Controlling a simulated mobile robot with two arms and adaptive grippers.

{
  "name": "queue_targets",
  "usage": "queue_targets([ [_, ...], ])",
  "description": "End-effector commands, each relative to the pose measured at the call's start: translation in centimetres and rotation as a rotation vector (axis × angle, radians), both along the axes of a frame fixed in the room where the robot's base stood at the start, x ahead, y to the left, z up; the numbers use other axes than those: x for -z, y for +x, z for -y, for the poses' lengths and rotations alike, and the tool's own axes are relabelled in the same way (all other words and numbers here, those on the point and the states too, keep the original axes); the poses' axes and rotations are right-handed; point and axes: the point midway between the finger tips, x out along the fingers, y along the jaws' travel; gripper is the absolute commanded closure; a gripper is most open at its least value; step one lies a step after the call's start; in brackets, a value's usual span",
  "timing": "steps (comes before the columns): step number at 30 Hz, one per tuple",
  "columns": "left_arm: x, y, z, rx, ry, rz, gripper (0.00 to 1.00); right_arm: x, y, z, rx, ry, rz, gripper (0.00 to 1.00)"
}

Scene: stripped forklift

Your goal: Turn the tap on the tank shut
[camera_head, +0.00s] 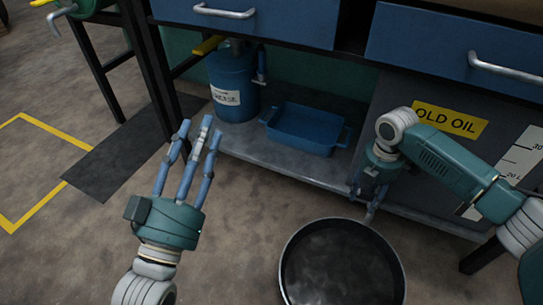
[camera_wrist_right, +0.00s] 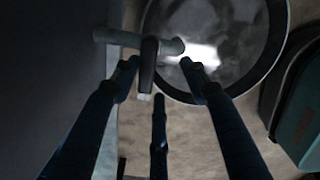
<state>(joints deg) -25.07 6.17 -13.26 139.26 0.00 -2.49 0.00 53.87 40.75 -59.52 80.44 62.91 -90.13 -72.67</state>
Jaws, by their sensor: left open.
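The grey tank (camera_head: 400,100) with a yellow OLD OIL label stands under the bench at the right. In the right wrist view its tap shows as a grey pipe (camera_wrist_right: 112,37) coming from the tank wall, with a dark, pale-tipped lever (camera_wrist_right: 148,68) pointing toward the camera. My right gripper (camera_head: 366,195) is at the tank's lower front and largely hides the tap in the head view. In the wrist view its fingers (camera_wrist_right: 158,72) are apart, with the lever between them; contact is not clear. My left gripper (camera_head: 200,135) is open and empty over the floor.
A round black pan (camera_head: 340,265) stands on the floor below the tap. A blue tray (camera_head: 305,130) and a blue canister (camera_head: 232,85) stand on the low shelf (camera_head: 270,155). Blue drawers (camera_head: 440,40) with handles overhang them.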

Motion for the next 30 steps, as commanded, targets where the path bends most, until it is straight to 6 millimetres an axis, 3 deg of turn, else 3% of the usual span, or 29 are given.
queue_targets([
  [1,1.1,0.0,0.0,0.0,0.0,0.0,0.58,0.4,-0.1,0.0,-0.015,0.001,0.0,0.58],
  [3,-0.9,0.0,0.0,0.0,0.0,0.001,0.58,-1.7,-0.1,-0.1,-0.011,0.003,-0.002,0.58],
  [15,-4.8,0.0,0.0,0.0,0.0,0.0,0.58,-8.3,0.0,-0.1,-0.008,0.003,-0.001,0.58],
  [19,-4.3,0.0,0.0,0.0,0.0,0.0,0.58,-6.8,0.8,-2.6,-0.002,0.047,0.058,0.58],
  [30,-4.8,0.0,0.0,0.0,0.0,0.0,0.58,-6.2,3.3,-9.5,0.035,0.2,0.235,0.58],
])
